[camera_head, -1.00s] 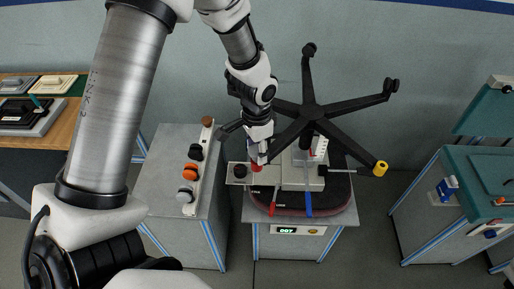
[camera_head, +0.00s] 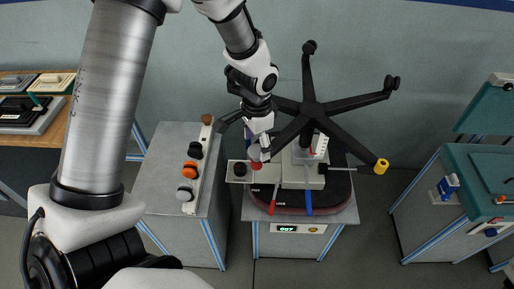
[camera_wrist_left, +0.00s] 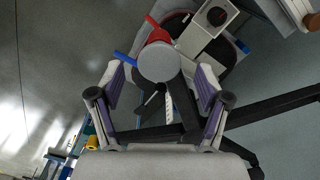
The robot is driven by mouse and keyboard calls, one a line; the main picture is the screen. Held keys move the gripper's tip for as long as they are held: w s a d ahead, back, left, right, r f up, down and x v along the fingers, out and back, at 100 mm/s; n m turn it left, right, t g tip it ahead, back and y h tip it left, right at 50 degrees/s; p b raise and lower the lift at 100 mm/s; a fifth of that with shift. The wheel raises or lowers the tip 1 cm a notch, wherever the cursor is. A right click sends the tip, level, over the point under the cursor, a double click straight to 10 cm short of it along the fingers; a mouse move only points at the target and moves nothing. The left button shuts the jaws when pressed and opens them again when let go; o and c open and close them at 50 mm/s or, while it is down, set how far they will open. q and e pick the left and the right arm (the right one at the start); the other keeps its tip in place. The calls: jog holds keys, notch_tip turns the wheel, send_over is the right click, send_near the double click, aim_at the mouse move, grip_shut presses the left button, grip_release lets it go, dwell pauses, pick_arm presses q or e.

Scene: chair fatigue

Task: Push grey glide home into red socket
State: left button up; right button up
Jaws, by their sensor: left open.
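The grey glide (camera_wrist_left: 158,62) shows in the left wrist view as a round pale disc. It overlaps the red socket (camera_wrist_left: 157,33); I cannot tell how deep it sits. In the head view the glide (camera_head: 255,152) is just above the red socket (camera_head: 258,169), at the end of a black chair leg. My left gripper (camera_head: 262,148) is over this spot, pointing down. In the wrist view its fingers (camera_wrist_left: 160,85) are spread, one on either side of the disc, with no visible grip on it. My right gripper is out of view.
The upturned black five-leg chair base (camera_head: 312,108) spreads right of my left arm; one leg ends in a yellow cap (camera_head: 381,166). A rack (camera_head: 198,165) with brown, black, orange and grey pieces stands left. A green-topped cabinet (camera_head: 480,170) is at right. Grey floor lies between.

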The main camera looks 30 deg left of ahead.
aim_at(257, 150)
pick_arm(q)
notch_tip(257, 150, up, 9)
jog(key=shift+r, duration=0.2)
jog(key=shift+s, duration=0.1)
dwell(0.4)
